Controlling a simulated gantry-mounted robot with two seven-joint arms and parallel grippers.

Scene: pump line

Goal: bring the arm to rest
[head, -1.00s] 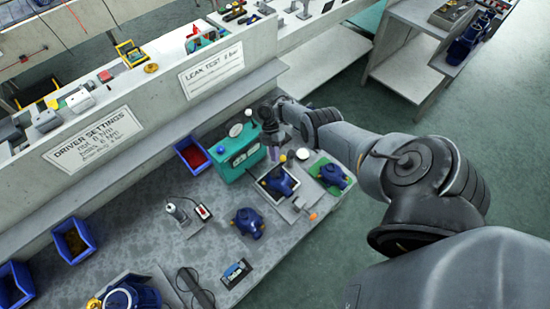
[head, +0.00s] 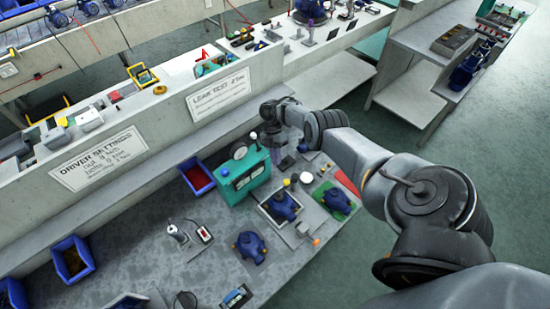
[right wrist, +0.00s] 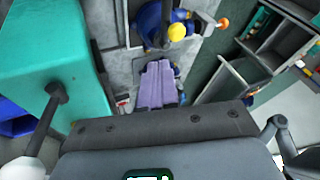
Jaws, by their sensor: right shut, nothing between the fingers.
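My right arm reaches in from the right in the head view. Its gripper (head: 284,163) points down beside the teal test box (head: 243,172), above the back of the bench. In the right wrist view its pale purple fingers (right wrist: 157,84) are together with nothing between them. The teal box (right wrist: 58,45) stands left of the fingers there. A blue pump (right wrist: 160,22) with a yellow cap lies beyond the fingertips. Whether the gripper touches anything beneath is hidden. My left gripper is not in view.
A blue pump sits in a tray (head: 281,207), another on a green mat (head: 337,199), and a third (head: 250,247) on the bench. A red-lined blue bin (head: 197,176) is left of the teal box. The low wall (head: 140,135) runs behind. Open floor (head: 350,255) lies right.

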